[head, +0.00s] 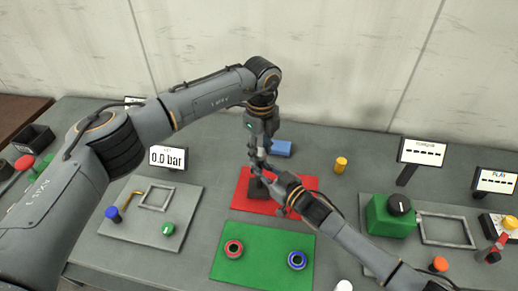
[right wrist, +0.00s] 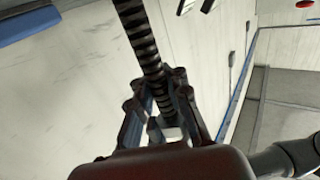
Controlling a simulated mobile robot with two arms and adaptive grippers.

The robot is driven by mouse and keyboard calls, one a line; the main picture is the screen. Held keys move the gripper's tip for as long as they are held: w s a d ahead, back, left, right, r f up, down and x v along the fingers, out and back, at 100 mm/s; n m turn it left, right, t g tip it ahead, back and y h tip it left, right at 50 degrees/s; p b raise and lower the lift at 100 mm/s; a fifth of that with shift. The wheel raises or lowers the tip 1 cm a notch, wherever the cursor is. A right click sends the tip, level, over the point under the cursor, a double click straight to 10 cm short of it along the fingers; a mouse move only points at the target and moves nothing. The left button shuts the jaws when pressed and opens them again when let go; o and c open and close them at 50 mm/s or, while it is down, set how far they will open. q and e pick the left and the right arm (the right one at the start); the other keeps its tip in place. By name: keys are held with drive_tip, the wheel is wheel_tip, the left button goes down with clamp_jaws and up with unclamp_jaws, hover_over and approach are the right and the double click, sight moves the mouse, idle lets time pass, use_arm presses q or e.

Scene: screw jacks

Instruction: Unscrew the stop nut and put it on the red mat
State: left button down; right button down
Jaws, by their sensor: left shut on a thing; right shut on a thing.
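The screw jack's dark base (head: 258,188) stands on the red mat (head: 300,184), partly hidden by my arms. My left gripper (head: 257,154) points down over the jack from above and is shut at its upper part. What lies between its fingers is too small to make out; it may be the stop nut. My right gripper (head: 266,178) reaches in from the right, just below the left one. In the right wrist view its fingers are shut around the dark threaded screw (right wrist: 138,30). A pale piece (right wrist: 172,133) shows between the fingers there.
A blue block (head: 281,148) and yellow cylinder (head: 340,164) stand behind. A green box (head: 388,216) is right; a plate with knobs (head: 145,236) is left.

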use_arm(q)
drive_tip(key=n, duration=0.4)
drive_tip(key=shift+w+a+r, duration=0.1)
drive_tip(key=shift+w+a, duration=0.15)
drive_tip(key=shift+w, duration=0.15)
drive_tip(key=n, duration=0.4)
drive_tip(key=shift+w+a, duration=0.1)
drive_tip(key=n, duration=0.5)
drive_tip(key=shift+w+a+n, duration=0.1)
drive_tip(key=shift+w+n, duration=0.05)
drive_tip(key=shift+n, duration=1.05)
drive_tip(key=c, duration=0.9)
unclamp_jaws()
drive_tip(key=shift+o, duration=0.2)
drive_tip(key=shift+s, duration=0.2)
